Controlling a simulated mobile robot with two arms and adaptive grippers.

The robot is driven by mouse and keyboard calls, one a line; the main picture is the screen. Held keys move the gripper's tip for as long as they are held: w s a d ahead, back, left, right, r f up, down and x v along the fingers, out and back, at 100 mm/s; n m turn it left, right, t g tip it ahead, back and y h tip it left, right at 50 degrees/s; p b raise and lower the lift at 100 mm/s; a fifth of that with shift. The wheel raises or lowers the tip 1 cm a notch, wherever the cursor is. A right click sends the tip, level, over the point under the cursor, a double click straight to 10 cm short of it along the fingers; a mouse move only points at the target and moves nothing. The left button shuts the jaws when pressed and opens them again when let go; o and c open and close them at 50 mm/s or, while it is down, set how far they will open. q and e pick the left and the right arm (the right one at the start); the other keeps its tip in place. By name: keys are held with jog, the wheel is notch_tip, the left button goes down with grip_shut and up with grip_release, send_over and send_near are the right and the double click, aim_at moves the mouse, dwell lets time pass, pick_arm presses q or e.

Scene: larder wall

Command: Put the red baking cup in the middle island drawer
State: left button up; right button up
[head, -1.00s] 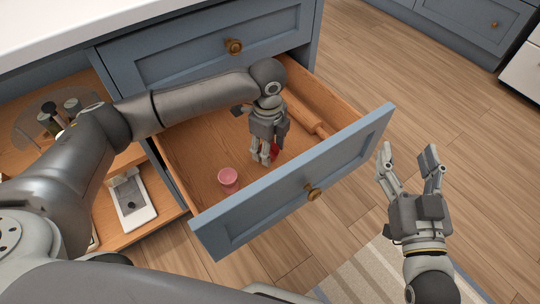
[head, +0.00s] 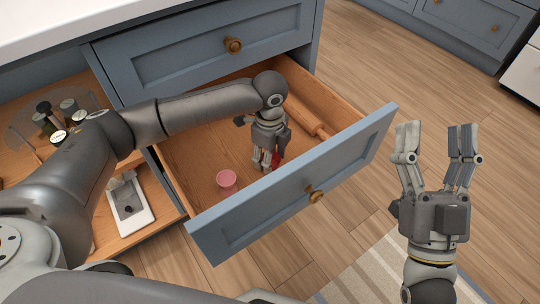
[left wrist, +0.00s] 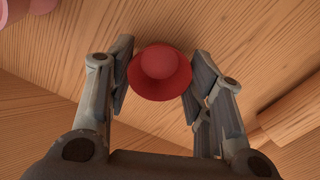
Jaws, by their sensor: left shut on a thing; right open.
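The red baking cup (left wrist: 160,72) sits between the fingers of my left gripper (left wrist: 160,80) in the left wrist view, with the wooden drawer floor behind it. In the head view only a bit of its red (head: 278,160) shows beside the fingers. My left gripper (head: 265,162) is shut on the cup, low inside the open middle island drawer (head: 290,190). Whether the cup touches the drawer floor is hard to tell. My right gripper (head: 436,145) is open and empty, over the floor to the right of the drawer.
A pink cup (head: 227,181) stands in the drawer left of my left gripper, near the front panel. A rolling pin (head: 306,118) lies along the drawer's right side. A closed drawer (head: 205,50) is above. Lower left, an open compartment holds a white scale-like object (head: 130,205).

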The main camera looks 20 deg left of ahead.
pick_arm(q)
jog(key=shift+f, duration=0.1)
jog(key=o, duration=0.9)
pick_arm(e)
jog(key=shift+w+f, duration=0.25)
jog(key=shift+f, duration=0.05)
pick_arm(q)
notch_tip(320, 180, up, 4)
jog(key=shift+f+p, duration=0.25)
jog(key=shift+p, duration=0.5)
notch_tip(320, 180, up, 9)
jog(key=p, duration=0.3)
pick_arm(e)
jog(key=d+f+g+h, duration=0.1)
jog(key=f+g+h, duration=0.1)
jog(key=f+g, duration=0.4)
jog(key=s+d+f+g+h, duration=0.1)
jog(key=d+f+g+h, duration=0.1)
jog(key=f+g, duration=0.5)
notch_tip(320, 180, down, 7)
jog(key=shift+s+r+m, duration=0.1)
jog(key=shift+s+m, duration=0.05)
jog(key=shift+m, duration=0.15)
pick_arm(q)
jog(key=shift+p, duration=0.35)
